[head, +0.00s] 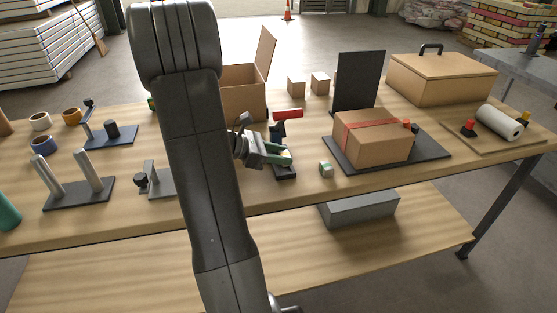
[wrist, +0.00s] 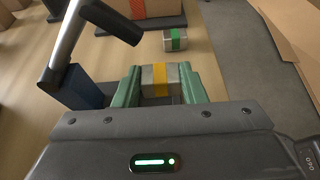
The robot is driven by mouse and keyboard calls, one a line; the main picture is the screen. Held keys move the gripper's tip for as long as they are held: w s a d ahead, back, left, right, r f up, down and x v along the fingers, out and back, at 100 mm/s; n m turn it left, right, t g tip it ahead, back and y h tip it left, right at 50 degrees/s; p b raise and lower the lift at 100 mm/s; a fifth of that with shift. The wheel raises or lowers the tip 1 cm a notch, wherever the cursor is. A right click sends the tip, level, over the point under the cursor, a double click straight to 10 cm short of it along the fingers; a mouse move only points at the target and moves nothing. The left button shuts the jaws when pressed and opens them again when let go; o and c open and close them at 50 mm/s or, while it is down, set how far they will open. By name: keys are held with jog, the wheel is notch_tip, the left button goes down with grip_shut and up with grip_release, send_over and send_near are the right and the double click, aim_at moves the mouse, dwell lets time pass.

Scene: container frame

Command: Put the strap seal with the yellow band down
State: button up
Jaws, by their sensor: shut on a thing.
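The strap seal with the yellow band (wrist: 160,80) is a small grey block, held between the green fingers of my gripper (wrist: 161,88) in the wrist view. My gripper (head: 281,157) is shut on it and is over the front middle of the table in the head view. The held seal is hard to make out there. I cannot tell whether it touches the table. Another small seal, with a green band (wrist: 175,40), lies on the table beyond my fingers; it also shows in the head view (head: 326,169), to the right of my gripper.
A dark stand with a red-handled tool (head: 287,114) is close to my gripper. A red-strapped carton (head: 372,140) sits on a dark mat to the right, with an upright dark panel (head: 358,82) behind. An open carton (head: 244,90) is behind my arm. Bare wood (head: 310,189) lies in front.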

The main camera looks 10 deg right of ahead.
jog(key=shift+w, duration=0.6)
notch_tip(320, 180, down, 4)
jog(key=shift+r, duration=0.3)
